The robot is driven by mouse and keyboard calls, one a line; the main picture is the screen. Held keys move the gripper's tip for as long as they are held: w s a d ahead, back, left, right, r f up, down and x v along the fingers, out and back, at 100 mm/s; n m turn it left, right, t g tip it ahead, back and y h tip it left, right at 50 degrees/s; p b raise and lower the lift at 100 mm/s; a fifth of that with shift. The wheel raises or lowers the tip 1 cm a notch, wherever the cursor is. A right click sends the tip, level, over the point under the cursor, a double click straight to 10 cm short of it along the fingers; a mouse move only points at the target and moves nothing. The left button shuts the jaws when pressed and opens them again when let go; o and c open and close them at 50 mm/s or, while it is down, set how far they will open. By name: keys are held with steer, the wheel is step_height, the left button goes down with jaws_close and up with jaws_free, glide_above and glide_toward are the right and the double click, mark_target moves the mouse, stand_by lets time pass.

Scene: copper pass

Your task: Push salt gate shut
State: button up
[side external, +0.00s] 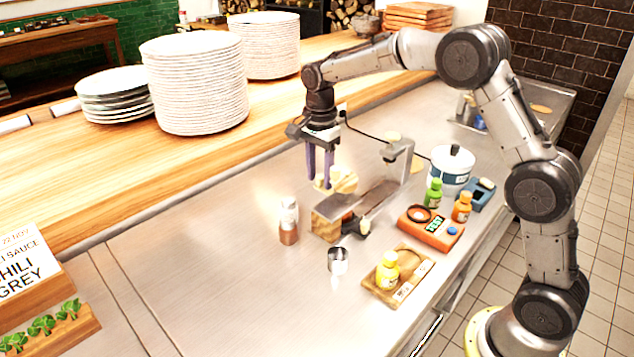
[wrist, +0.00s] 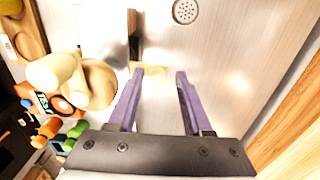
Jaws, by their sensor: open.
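No part is clearly labelled as the salt gate. The likeliest thing is a fixture with a long grey metal slide (side external: 368,200), a wooden block (side external: 325,226) at its near end and a grey upright bracket (side external: 398,158) at its far end. A rounded wooden piece with a pale knob (side external: 343,180) shows beside my fingers; in the wrist view the pale knob (wrist: 55,72) is left of them. My gripper (side external: 320,184) points down above the counter near the fixture. Its purple fingers are apart and empty in the wrist view (wrist: 157,73). I cannot tell whether they touch anything.
A shaker (side external: 289,222) and a metal cup (side external: 338,262) stand nearby. An orange scale (side external: 430,230), a wooden tray (side external: 412,284) with a yellow bottle (side external: 388,268), small bottles and a white pot (side external: 452,168) are rightward. The counter left of the shaker is clear.

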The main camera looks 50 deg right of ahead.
steer(key=shift+r, duration=3)
steer(key=shift+r, duration=0.1)
steer(key=s+a+r+n+t, duration=0.2)
steer(key=s+r+n+t, duration=0.15)
steer(key=s+r, duration=1.1)
steer(key=s+f+n+t, duration=0.1)
steer(key=s+f+n, duration=0.5)
steer(key=s, duration=0.3)
steer(key=s+f+n+t, duration=0.1)
steer(key=s+f+n, duration=0.5)
steer(key=s+n, duration=0.2)
steer(key=shift+s+f, duration=0.15)
steer(key=shift+s, duration=0.25)
